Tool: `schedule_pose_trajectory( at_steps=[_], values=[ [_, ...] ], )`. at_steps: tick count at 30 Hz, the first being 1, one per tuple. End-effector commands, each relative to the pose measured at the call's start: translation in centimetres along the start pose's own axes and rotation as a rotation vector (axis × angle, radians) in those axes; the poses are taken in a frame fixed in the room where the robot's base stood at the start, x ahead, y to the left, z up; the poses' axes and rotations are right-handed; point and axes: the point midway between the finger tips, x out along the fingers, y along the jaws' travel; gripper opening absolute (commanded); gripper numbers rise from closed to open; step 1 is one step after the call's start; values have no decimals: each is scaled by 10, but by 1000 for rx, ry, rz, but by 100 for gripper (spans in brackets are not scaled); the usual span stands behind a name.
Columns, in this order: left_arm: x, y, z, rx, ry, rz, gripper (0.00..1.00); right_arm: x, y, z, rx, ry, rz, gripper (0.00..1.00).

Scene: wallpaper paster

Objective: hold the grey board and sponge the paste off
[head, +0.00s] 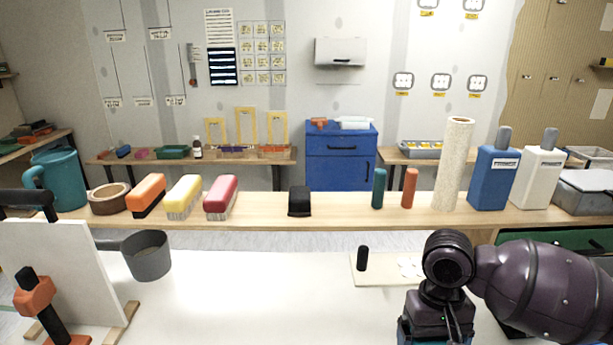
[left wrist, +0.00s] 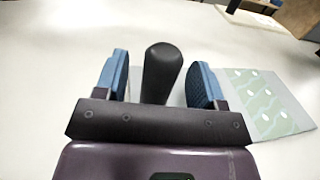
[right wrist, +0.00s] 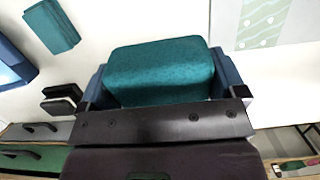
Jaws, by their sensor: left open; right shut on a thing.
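The grey board (head: 385,277) lies flat on the white table and looks pale in the head view. A black upright handle (head: 362,258) stands at its left end, and whitish paste spots (head: 410,268) show at its right. In the left wrist view the board (left wrist: 285,118) has a green pattern with white spots. My left gripper (left wrist: 160,75) is open, with the black handle (left wrist: 162,72) lined up between its fingers; contact cannot be told. My right gripper (right wrist: 163,88) is shut on a teal sponge (right wrist: 158,62), clear of the board (right wrist: 265,22).
A second teal block (right wrist: 52,26) and a black block (right wrist: 62,98) lie left in the right wrist view. A grey pot (head: 147,258) and a white upright panel (head: 70,265) stand at left. Brushes, bottles and a roll line the back shelf (head: 330,208). The table's middle (head: 250,300) is clear.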

Motion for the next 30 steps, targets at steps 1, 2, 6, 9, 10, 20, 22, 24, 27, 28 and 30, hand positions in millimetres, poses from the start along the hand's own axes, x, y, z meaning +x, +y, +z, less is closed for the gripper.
schedule_pose_trajectory(
  at_steps=[1, 2, 6, 9, 10, 20, 22, 24, 27, 28, 30],
  values=[
    [6, 0, 1, 0, -2, 0, 63, -2, 0, 0, 0, 3, 0, 65],
    [9, 0, 1, 0, -2, 0, 63, -3, 0, 0, 0, 3, 0, 65],
    [19, 0, 0, 0, -1, 0, 63, -5, 0, 1, 0, 6, 0, 65],
    [23, 0, 0, 0, 0, 1, 63, -6, 0, 1, 0, 7, 0, 65],
    [24, 0, 0, 0, 0, 1, 63, -6, 0, 1, 0, 7, 0, 65],
    [25, 0, 0, -1, 1, 0, 63, -6, 0, 1, 0, 7, 0, 65],
    [25, 0, 0, -1, 1, 0, 53, -6, 0, 1, 0, 7, 0, 65],
    [25, 0, 0, -1, 1, 0, 42, -6, 0, 1, 0, 7, 0, 65],
    [25, 0, 0, -1, 1, 0, 27, -6, 0, 1, 0, 7, 0, 65],
    [25, 0, 0, -1, 1, 0, 22, -6, 0, 1, 0, 7, 0, 65],
    [25, 0, 0, -1, 1, 0, 11, -6, 0, 1, 0, 7, 0, 65]
  ],
)
